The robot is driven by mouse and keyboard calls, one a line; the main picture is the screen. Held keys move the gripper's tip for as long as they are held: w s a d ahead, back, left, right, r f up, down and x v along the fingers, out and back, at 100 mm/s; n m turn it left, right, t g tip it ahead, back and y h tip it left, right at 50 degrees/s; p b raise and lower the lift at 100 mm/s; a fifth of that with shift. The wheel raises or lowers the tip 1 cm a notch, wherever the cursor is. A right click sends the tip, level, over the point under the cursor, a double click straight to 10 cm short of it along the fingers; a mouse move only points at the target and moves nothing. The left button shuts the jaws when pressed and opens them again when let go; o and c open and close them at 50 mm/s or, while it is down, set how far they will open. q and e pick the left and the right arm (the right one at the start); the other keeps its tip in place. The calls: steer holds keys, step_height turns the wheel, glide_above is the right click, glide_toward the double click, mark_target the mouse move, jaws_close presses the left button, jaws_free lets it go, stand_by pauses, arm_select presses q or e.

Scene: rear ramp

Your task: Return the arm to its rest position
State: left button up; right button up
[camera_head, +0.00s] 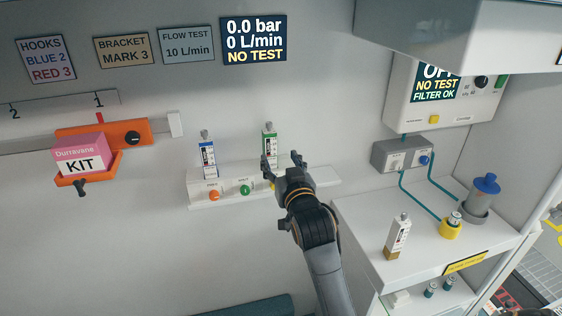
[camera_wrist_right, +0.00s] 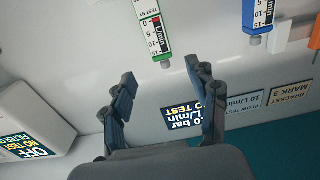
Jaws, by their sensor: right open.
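My right gripper (camera_head: 283,162) is in front of the wall shelf, with its fingers spread and nothing between them. In the right wrist view the open fingers (camera_wrist_right: 163,85) also hold nothing. A green-marked flowmeter (camera_head: 270,145) stands upright on the shelf just behind the fingertips. It also shows in the right wrist view (camera_wrist_right: 152,32), apart from the fingers. My right arm reaches up from the bottom of the head view. My left gripper is not in view.
A blue-marked flowmeter (camera_head: 207,157) stands left on the wall shelf (camera_head: 325,176). A counter (camera_head: 362,215) at right carries a brown-ended flowmeter (camera_head: 398,237), a yellow-based fitting (camera_head: 450,228) and a blue-topped canister (camera_head: 482,200). An orange bracket (camera_head: 130,134) holds a pink kit (camera_head: 80,158). An overhead cabinet (camera_head: 460,35) juts out upper right.

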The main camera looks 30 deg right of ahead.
stand_by(0.3)
